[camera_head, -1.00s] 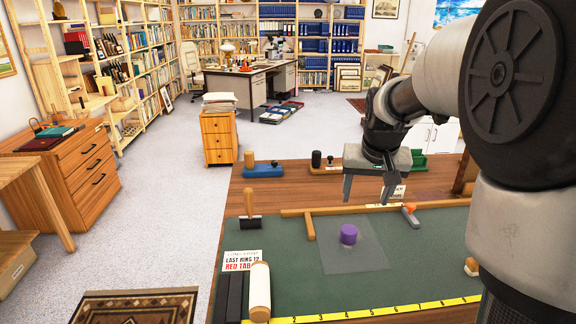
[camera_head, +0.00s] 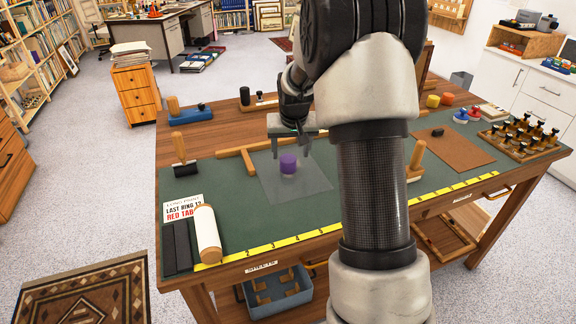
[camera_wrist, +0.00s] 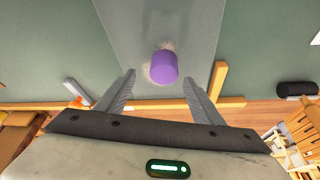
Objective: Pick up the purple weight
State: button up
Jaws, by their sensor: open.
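The purple weight (camera_head: 288,163) is a small upright cylinder on a clear sheet (camera_head: 297,184) that lies on the green mat of the workbench. It also shows in the wrist view (camera_wrist: 164,67), beyond the fingertips and roughly between their lines. My gripper (camera_head: 291,152) is open and empty, just above and behind the weight in the head view. In the wrist view my two fingers (camera_wrist: 160,80) are spread apart, with the weight not touching either one.
A wooden T-square (camera_head: 240,155) lies behind the sheet. A stamp-like tool (camera_head: 182,158), a white roller (camera_head: 207,234) and a printed card (camera_head: 183,208) are at the left. A rack of small stamps (camera_head: 520,135) stands at the right. A yellow ruler (camera_head: 330,234) runs along the front edge.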

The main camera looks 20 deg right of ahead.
aim_at(288, 158)
jog(key=x, duration=0.5)
jog(key=shift+a+f+b, duration=0.15)
jog(key=shift+a+b, duration=0.2)
jog(key=shift+b, duration=0.05)
jog(key=c, duration=1.5)
grip_shut()
